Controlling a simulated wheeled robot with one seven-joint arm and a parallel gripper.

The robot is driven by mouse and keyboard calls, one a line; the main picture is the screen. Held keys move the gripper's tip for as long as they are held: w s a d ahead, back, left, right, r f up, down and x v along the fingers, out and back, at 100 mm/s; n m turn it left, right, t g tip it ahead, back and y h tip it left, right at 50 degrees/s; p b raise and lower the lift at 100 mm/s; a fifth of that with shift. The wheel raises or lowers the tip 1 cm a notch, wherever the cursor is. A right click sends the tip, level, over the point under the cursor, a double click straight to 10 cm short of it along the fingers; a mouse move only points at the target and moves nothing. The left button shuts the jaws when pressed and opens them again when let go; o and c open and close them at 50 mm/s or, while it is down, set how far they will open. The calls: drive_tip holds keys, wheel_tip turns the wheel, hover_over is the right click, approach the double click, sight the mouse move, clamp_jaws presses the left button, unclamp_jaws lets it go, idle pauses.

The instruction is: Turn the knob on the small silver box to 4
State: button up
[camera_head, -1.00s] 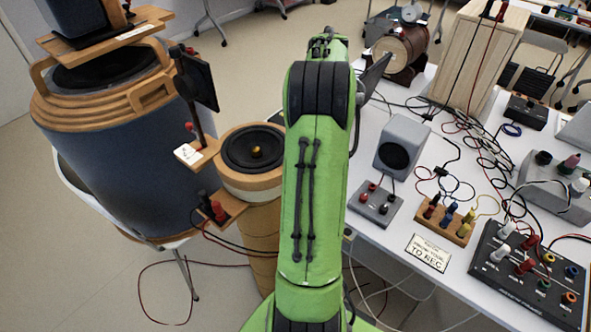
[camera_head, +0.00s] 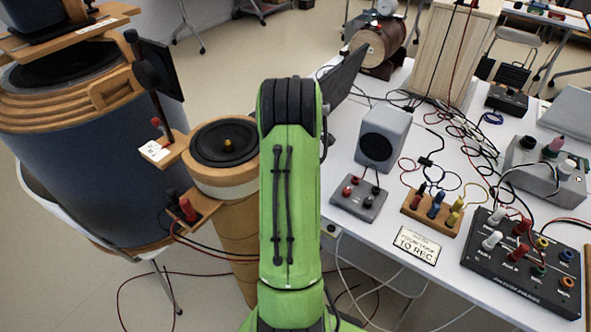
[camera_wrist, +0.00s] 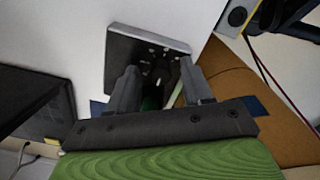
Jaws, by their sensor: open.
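A silver-grey box (camera_head: 540,180) stands at the right of the white table in the head view. It carries a dark knob, a pinkish knob (camera_head: 552,147) and a white knob (camera_head: 567,167); their settings are too small to read. Cables lie in front of it. My gripper is hidden behind my green arm in the head view. In the wrist view my gripper (camera_wrist: 160,88) is open, its two dark fingers apart with nothing held. Beyond the fingers is a dark panel with small white marks (camera_wrist: 147,48); I cannot tell which object it is.
A grey speaker (camera_head: 382,140), a wooden socket block (camera_head: 432,213), a black socket box (camera_head: 522,265) and a "TO REC" sign (camera_head: 416,246) crowd the table among tangled cables. A large blue drum-shaped speaker (camera_head: 75,170) and a smaller round speaker (camera_head: 222,145) stand left of my arm.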

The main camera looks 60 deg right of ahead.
drive_tip(key=shift+f, duration=0.1)
clamp_jaws()
idle(0.4)
drive_tip(key=m+p, duration=0.2)
drive_tip(key=m, duration=0.1)
drive_tip(key=shift+m, duration=0.3)
drive_tip(key=m+p, duration=0.1)
drive_tip(key=m, duration=0.2)
drive_tip(key=shift+a+m, duration=0.1)
drive_tip(key=shift+m, duration=0.2)
drive_tip(key=m+p, duration=0.2)
drive_tip(key=m, duration=0.4)
drive_tip(key=shift+m, duration=0.3)
